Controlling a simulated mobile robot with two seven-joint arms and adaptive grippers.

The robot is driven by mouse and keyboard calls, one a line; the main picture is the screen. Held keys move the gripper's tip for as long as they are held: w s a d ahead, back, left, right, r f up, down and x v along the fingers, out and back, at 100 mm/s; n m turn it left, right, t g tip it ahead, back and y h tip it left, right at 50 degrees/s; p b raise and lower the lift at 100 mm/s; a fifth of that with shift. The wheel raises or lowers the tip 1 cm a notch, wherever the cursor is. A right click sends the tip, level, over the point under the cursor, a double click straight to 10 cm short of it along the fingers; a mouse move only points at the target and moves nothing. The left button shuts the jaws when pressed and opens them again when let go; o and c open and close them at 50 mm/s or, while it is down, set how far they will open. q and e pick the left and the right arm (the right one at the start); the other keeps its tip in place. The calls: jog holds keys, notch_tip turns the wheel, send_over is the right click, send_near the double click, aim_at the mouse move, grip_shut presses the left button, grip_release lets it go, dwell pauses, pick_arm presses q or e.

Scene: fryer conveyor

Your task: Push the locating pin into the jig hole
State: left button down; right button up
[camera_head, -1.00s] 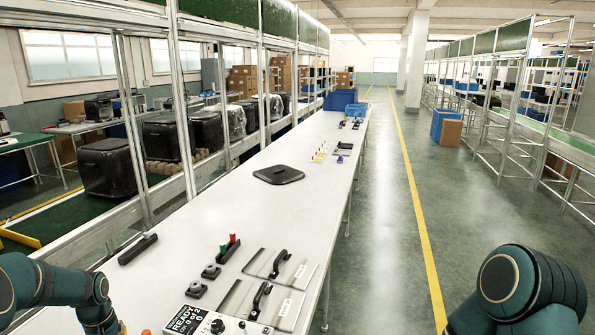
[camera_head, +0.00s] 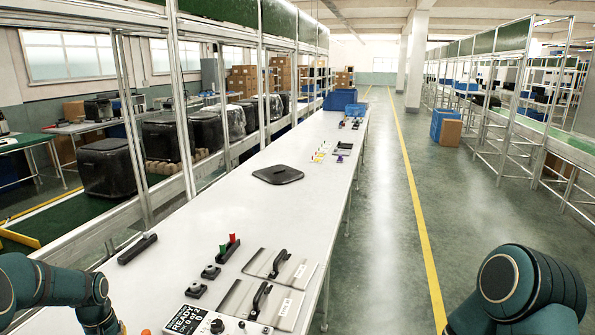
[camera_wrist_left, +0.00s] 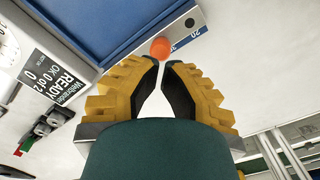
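In the left wrist view, the two yellow fingers of my left gripper (camera_wrist_left: 162,68) point at a round orange knob, seemingly the locating pin's head (camera_wrist_left: 160,48). The fingertips are close together, with a narrow gap between them, and the knob shows just past them. I cannot tell whether they touch or pinch it. The knob lies by a blue panel with a pale labelled edge strip (camera_wrist_left: 190,28), possibly the jig. No jig hole is clearly visible. In the head view, the gripper is mostly cut off at the bottom left. My right gripper is out of view.
A display reading READY (camera_head: 186,318) stands on the white bench (camera_head: 215,200). Nearby are two plates with black handles (camera_head: 278,264), small black blocks (camera_head: 210,271), red and green posts (camera_head: 231,245) and a black bar (camera_head: 138,249). Farther back lies a black lid (camera_head: 277,174), with clear bench around it.

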pick_arm(q)
jog(key=shift+f+b, duration=1.4)
jog(key=shift+f, duration=0.75)
jog(key=shift+r+p, duration=1.8)
jog(key=shift+r, duration=1.25)
